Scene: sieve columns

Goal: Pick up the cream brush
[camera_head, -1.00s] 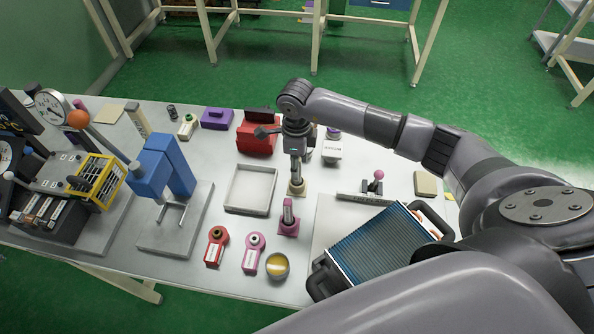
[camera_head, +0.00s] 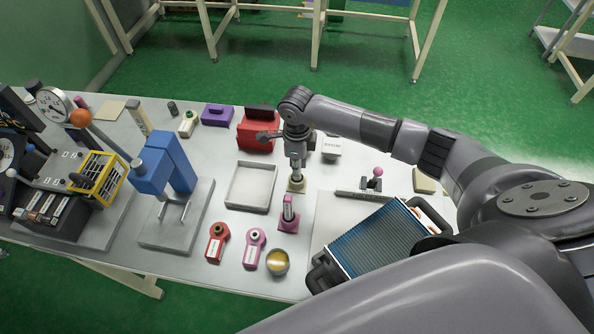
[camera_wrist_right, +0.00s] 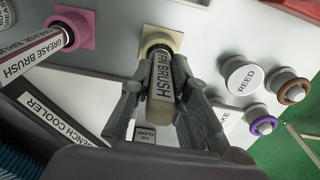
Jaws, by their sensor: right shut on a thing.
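The cream brush (camera_wrist_right: 162,80), with a dark-lettered label ending in "BRUSH", stands between the fingers of my right gripper (camera_wrist_right: 163,70) in the right wrist view. The fingers are shut on its handle. Its lower end is at a cream square holder (camera_wrist_right: 176,38); I cannot tell whether it is lifted. In the head view my right gripper (camera_head: 297,166) points down over the same cream holder (camera_head: 296,186). The fingers hide most of the brush there. My left gripper is not in view.
A pink grease brush (camera_head: 288,212) stands in its pink holder close by in front. A shallow grey tray (camera_head: 231,204) lies to the left. A finned blue cooler (camera_head: 372,245) lies to the right.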

